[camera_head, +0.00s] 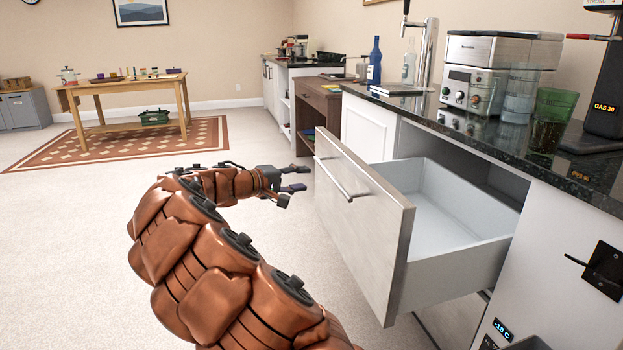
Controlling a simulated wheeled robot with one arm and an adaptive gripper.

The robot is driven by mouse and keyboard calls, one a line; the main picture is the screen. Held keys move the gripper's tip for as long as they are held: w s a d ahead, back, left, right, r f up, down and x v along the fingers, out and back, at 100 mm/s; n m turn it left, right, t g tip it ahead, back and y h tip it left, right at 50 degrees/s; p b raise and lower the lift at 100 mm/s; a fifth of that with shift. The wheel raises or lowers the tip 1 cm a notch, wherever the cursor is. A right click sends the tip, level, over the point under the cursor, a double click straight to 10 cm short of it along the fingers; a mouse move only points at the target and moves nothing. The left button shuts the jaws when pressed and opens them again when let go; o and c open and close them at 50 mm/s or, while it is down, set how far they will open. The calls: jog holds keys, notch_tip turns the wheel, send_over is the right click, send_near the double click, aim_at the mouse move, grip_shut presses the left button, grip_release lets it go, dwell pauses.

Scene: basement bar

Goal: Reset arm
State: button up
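My copper-coloured arm reaches up from the lower middle of the head view and bends to the right at its far end. My gripper (297,179) points right, with its dark fingers spread apart and nothing between them. It appears a little to the left of the open drawer's front (350,215) and its bar handle (335,178), and I see no contact. The drawer is pulled well out, and the part of its white interior (450,205) that shows is empty.
The dark counter (480,140) above the drawer holds a toaster-like appliance (480,75), a green cup (553,105), a blue bottle (374,62) and a tap (425,50). A wooden table (95,90) with small items stands far left on a rug. The floor left of my arm is clear.

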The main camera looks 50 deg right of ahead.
jog(key=shift+w+a+r, duration=0.1)
jog(key=shift+a, duration=0.35)
dwell(0.3)
jog(key=s+a+r+m+y+p, duration=0.2)
jog(key=s+a+r+y+p, duration=0.3)
jog(key=s+a+r+p, duration=0.65)
jog(key=s+a+r+n+y+p, duration=0.1)
jog(key=s+a+r+y+p, duration=0.1)
jog(key=s+a+p, duration=0.4)
jog(key=s+a+r+n+y+p, duration=0.2)
jog(key=s+a+y+p, duration=0.3)
jog(key=a, duration=0.8)
jog(key=s+a+r+n+t+y+p, duration=0.1)
jog(key=s+a+r+n+y+p, duration=0.1)
jog(key=s+a+p, duration=0.7)
jog(key=a+r+y+p, duration=0.1)
jog(key=p, duration=0.2)
jog(key=shift+s+r, duration=0.2)
jog(key=shift+r, duration=0.2)
jog(key=shift+d, duration=0.15)
